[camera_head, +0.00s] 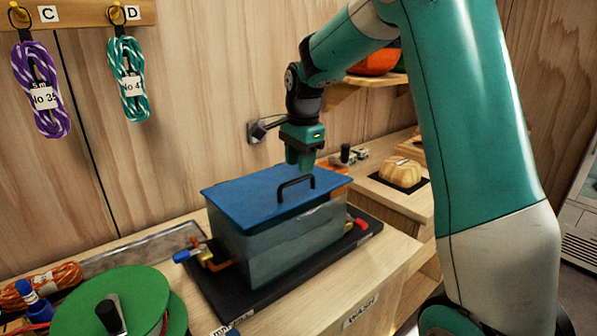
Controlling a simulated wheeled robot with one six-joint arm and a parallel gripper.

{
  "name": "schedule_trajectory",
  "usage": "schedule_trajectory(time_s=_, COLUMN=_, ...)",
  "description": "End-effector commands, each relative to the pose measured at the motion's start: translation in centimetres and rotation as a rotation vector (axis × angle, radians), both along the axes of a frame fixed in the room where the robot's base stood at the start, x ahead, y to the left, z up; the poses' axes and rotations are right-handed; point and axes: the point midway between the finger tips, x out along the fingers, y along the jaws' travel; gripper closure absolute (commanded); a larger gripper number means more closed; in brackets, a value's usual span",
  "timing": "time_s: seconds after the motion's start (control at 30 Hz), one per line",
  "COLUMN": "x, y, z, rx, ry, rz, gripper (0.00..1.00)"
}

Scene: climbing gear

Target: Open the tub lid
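The tub (285,245) is a clear grey-blue box on a black tray (270,308) on the wooden bench. Its flat blue lid (240,204) lies on top and looks shut. A black arched handle (296,183) stands on the lid towards its front. My gripper (304,165) points down above the lid, just behind or over the handle. I cannot tell whether it touches the handle. Its fingers are small and seen at an angle, so the gap between them is unclear.
Blue-handled (184,255) and red-handled (357,223) fittings stick out at the tub's sides. A green reel (110,300) stands at the front left. Rope coils (40,90) hang on the wall. A tan hold (401,172) sits on a black pad to the right.

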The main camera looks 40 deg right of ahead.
Motion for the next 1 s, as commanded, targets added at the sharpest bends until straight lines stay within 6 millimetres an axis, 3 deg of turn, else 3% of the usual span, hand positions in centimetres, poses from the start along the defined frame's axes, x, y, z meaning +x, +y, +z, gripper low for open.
schedule_trajectory(time_s=0.2, x=0.3, y=0.0, z=-2.9, rx=0.001, ry=0.001, rz=0.001, gripper=0.62)
schedule_trajectory(time_s=0.6, x=0.3, y=0.0, z=-3.6, rx=0.000, ry=-0.001, rz=0.001, gripper=0.62)
schedule_trajectory(time_s=0.77, x=0.3, y=0.0, z=-3.6, rx=0.000, ry=-0.001, rz=0.001, gripper=0.99)
schedule_trajectory(time_s=1.0, x=0.3, y=0.0, z=-3.5, rx=0.000, ry=0.002, rz=0.000, gripper=1.00)
